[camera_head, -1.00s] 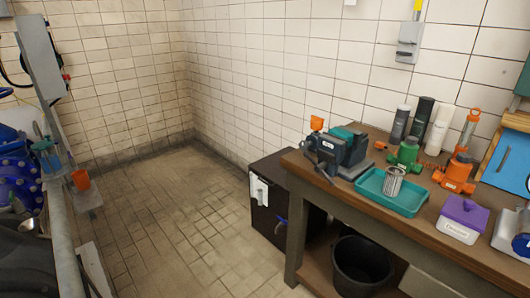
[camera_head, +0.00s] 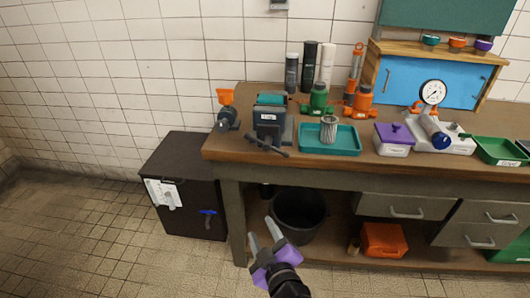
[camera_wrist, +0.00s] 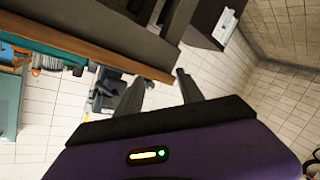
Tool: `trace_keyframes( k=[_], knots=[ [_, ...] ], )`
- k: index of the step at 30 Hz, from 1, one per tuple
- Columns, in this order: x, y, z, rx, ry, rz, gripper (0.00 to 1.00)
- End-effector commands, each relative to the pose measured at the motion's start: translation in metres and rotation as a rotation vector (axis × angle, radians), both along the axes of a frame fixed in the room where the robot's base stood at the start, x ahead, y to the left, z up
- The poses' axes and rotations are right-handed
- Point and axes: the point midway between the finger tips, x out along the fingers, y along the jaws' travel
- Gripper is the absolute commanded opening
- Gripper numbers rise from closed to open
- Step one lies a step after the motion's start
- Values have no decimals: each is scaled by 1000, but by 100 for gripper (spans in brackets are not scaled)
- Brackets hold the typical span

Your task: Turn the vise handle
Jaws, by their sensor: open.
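A dark grey vise (camera_head: 268,122) with a teal top stands at the left end of the workbench (camera_head: 225,150) in the head view. Its dark bar handle (camera_head: 264,147) sticks out in front, tilted down to the right. My gripper (camera_head: 263,231), with grey fingers and a purple body, is open and empty in front of the bench. It is below the vise and apart from it. In the wrist view the two fingers (camera_wrist: 161,84) are spread, and a dark shape, likely the vise (camera_wrist: 106,90), shows just left of them, partly hidden by one finger.
An orange-topped fitting (camera_head: 226,102) is left of the vise. A teal tray (camera_head: 345,139) with a metal strainer (camera_head: 328,130) is to its right. A dark cabinet (camera_head: 185,188) stands left of the bench. A black bucket (camera_head: 300,212) sits on the lower shelf.

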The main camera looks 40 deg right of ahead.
Motion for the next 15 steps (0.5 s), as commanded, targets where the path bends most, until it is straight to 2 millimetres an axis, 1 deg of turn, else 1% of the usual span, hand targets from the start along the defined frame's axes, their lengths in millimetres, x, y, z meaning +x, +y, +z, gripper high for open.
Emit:
trace_keyframes(
  k=[1,3,6,9,10,12,15],
  knots=[
    [22,-13,17,-37,-23,-52,45],
    [42,-31,38,-85,-45,-126,45],
    [63,-53,69,-139,-77,-224,45],
    [75,-69,95,-176,-108,-304,45],
    [78,-72,101,-184,-114,-322,45],
    [82,-78,112,-199,-127,-357,45],
    [85,-84,121,-209,-136,-384,45]
  ],
)
